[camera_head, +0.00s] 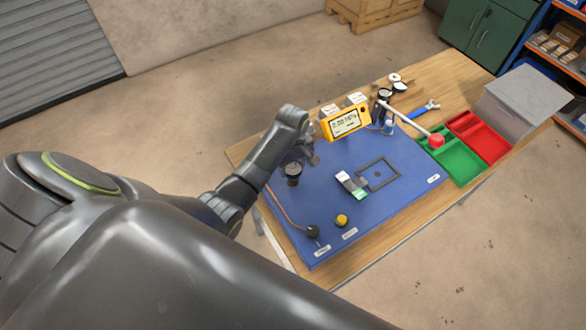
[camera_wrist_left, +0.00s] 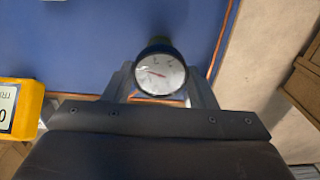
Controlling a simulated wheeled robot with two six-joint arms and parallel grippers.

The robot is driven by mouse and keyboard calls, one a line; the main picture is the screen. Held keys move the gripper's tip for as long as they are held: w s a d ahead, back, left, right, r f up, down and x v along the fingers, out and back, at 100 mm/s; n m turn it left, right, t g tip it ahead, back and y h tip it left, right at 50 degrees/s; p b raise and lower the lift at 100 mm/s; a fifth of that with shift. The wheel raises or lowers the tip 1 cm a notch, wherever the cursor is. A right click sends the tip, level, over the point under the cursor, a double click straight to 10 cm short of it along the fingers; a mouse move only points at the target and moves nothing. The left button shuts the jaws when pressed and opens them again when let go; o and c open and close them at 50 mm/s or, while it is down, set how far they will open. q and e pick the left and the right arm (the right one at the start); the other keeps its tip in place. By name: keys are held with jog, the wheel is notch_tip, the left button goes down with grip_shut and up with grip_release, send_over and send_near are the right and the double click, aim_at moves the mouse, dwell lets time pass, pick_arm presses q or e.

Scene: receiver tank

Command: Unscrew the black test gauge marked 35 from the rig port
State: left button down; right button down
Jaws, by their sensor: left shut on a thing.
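The black gauge (camera_head: 293,170) stands near the left edge of the blue rig board (camera_head: 350,215). In the left wrist view the gauge (camera_wrist_left: 160,73) shows its round white dial with a red needle, face towards the camera. Its marking is too small to read. My left gripper (camera_head: 298,158) is at the gauge, with one finger on each side of its body, shut on it. My right gripper is not in view.
A yellow digital meter (camera_head: 346,122) stands behind the gauge. The board also carries a dark knob (camera_head: 312,231), a yellow knob (camera_head: 342,221) and a square frame (camera_head: 378,174). Green (camera_head: 452,160) and red (camera_head: 479,137) trays and a grey bin (camera_head: 522,98) are at the right.

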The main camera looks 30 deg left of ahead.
pick_arm(q)
jog(key=n, duration=0.6)
jog(key=shift+r, duration=3.1)
